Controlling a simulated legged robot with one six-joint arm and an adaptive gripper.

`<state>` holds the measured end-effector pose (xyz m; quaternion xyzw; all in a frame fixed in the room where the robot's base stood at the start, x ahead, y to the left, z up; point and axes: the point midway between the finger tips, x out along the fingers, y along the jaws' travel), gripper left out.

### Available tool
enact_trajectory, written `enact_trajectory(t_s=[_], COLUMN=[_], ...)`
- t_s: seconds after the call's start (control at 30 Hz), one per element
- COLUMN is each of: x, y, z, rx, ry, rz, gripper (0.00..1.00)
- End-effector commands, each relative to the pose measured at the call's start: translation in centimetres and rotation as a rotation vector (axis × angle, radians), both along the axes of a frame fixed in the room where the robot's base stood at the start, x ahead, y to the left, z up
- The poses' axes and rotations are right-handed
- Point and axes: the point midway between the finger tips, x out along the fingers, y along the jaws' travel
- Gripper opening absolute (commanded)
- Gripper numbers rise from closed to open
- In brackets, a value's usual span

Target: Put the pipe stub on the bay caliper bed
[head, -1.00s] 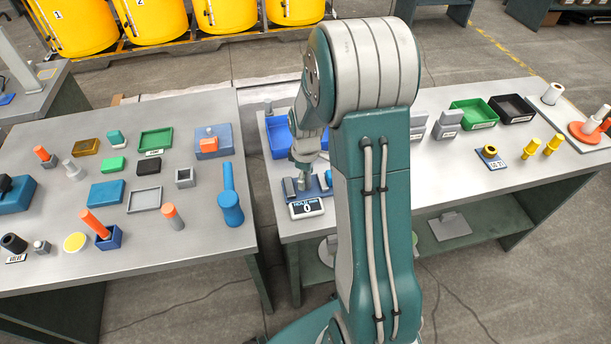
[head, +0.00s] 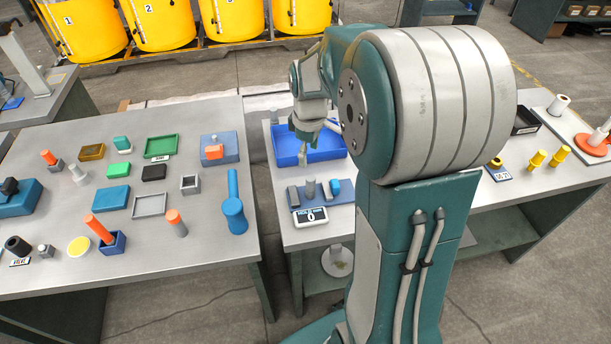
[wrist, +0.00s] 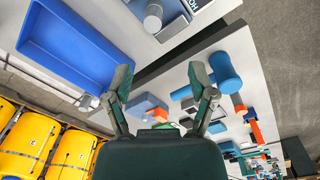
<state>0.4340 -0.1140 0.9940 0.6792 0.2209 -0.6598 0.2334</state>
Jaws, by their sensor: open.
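The bay caliper bed (head: 345,198) is a blue plate on the right-hand bench, with a display (head: 310,216) reading 0 at its front. A short grey cylinder, apparently the pipe stub (head: 310,188), stands on the bed between a grey block and a blue-grey piece. Whether it touches either is too small to tell. It seems to show in the wrist view (wrist: 152,18) at the top. My gripper (head: 303,160) is above and behind the bed, near the blue tray, apart from the stub. In the wrist view my gripper (wrist: 160,72) has its fingers spread and empty.
A blue tray (head: 330,157) lies behind the bed. The left bench (head: 200,255) holds several blocks, trays and pegs, including a blue cylinder piece (head: 235,215) near its right edge. A gap separates the benches. My arm hides the right bench's middle.

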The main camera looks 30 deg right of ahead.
Motion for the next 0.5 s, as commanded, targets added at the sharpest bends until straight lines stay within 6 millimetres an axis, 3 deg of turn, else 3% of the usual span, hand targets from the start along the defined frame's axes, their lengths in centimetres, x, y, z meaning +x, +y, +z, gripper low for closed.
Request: enact_trajectory(t_s=[0.2,0.5], x=[-3.9,-11.0], y=[3.9,8.4], z=[5.4,10.0], rx=[-0.008,0.049], ry=[-0.122,-0.297], rz=[-0.153,-0.395], gripper=[0.72,0.72])
